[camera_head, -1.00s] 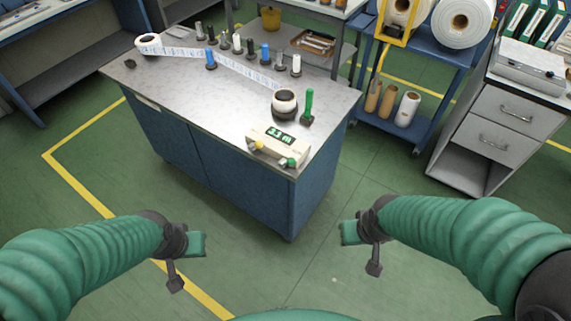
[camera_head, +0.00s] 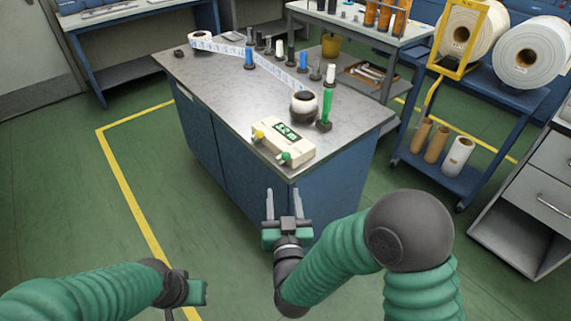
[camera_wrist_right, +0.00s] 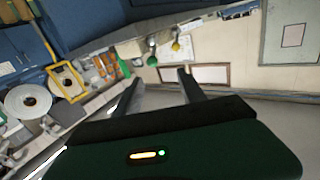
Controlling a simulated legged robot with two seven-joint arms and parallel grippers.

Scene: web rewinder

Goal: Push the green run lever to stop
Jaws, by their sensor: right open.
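The green run lever (camera_head: 285,157) is a short lever with a green knob on the front of a cream control box (camera_head: 290,143), at the near corner of the bench. A yellow-knobbed lever (camera_head: 259,135) sits to its left. The green knob also shows in the right wrist view (camera_wrist_right: 152,60), beyond the fingers. My right gripper (camera_head: 284,192) is open and empty, its fingers pointing forward. In the head view it shows just below the green lever, apart from it. My left gripper (camera_head: 195,292) is low at the left, away from the bench; its fingers are mostly out of frame.
The bench (camera_head: 220,85) carries a label web, several posts, a dark-based roll (camera_head: 304,105) and an upright green post (camera_head: 326,106) behind the box. A blue cart (camera_head: 470,110) with large rolls stands at the right. The floor left of the bench is clear.

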